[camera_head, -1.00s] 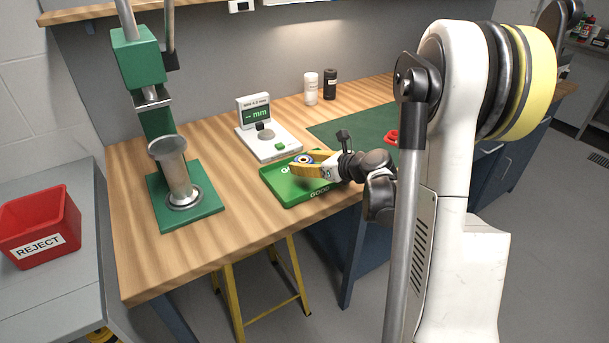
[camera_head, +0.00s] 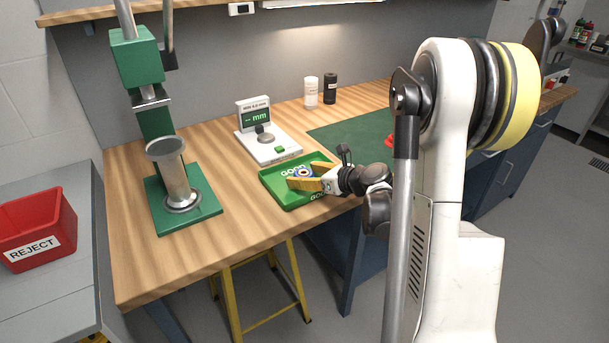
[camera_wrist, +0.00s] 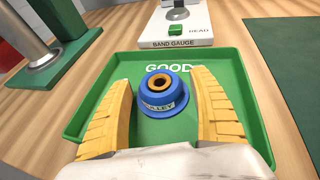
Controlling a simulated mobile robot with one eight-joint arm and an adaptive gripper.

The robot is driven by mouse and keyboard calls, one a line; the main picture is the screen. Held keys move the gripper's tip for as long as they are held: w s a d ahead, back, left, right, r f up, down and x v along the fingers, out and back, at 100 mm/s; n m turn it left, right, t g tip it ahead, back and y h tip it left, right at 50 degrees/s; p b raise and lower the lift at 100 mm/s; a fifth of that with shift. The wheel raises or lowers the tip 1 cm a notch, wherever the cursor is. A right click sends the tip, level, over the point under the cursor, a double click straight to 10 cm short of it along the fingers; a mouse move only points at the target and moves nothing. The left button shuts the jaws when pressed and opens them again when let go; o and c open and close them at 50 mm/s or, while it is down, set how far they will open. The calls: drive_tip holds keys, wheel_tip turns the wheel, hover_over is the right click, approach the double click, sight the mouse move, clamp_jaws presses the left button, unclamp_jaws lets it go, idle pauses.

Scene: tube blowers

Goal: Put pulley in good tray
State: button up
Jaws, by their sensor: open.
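The blue pulley (camera_wrist: 162,93) with a brass-coloured bore sits upright in the green good tray (camera_wrist: 243,93), seen in the wrist view. In the head view the pulley (camera_head: 304,172) is small and partly hidden between the yellow fingers, inside the tray (camera_head: 280,197). My gripper (camera_wrist: 162,88) is open, with one yellow finger on each side of the pulley. A gap shows between each finger and the pulley. In the head view my gripper (camera_head: 296,176) is low over the tray.
The band gauge (camera_head: 268,146) stands just behind the tray. A green press (camera_head: 175,178) with a metal cylinder is to the left. A red reject bin (camera_head: 35,225) is on the grey side table. A dark green mat (camera_head: 350,133) lies to the right.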

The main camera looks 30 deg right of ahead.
drive_tip(key=p+v, duration=0.3)
drive_tip(key=v, duration=0.8)
drive_tip(key=shift+s+d+r+p, duration=0.1)
drive_tip(key=shift+s+r+p, duration=0.2)
drive_tip(key=shift+p, duration=0.1)
drive_tip(key=shift+s+a+r, duration=0.1)
drive_tip(key=shift+a+r, duration=0.05)
drive_tip(key=shift+a, duration=0.1)
drive_tip(key=a+n+g, duration=0.1)
drive_tip(key=a+n, duration=0.1)
drive_tip(key=a+r+n+g, duration=0.1)
drive_tip(key=a+n, duration=0.2)
drive_tip(key=s+a+r+n+g, duration=0.1)
drive_tip(key=a+n, duration=0.1)
drive_tip(key=a, duration=0.1)
drive_tip(key=shift+a+n, duration=0.25)
drive_tip(key=shift+n, duration=0.15)
drive_tip(key=s+a+r+n+g+h, duration=0.1)
drive_tip(key=s+a+n, duration=0.5)
drive_tip(key=n, duration=0.6)
drive_tip(key=s+a+r+n+g+h, duration=0.1)
drive_tip(key=s+a+r+n+h, duration=0.2)
drive_tip(key=s+a+n, duration=0.3)
drive_tip(key=shift+s+a+r+n+g, duration=0.35)
drive_tip(key=shift+s+n, duration=1.3)
drive_tip(key=shift+n, duration=1.75)
drive_tip(key=shift+f, duration=0.1)
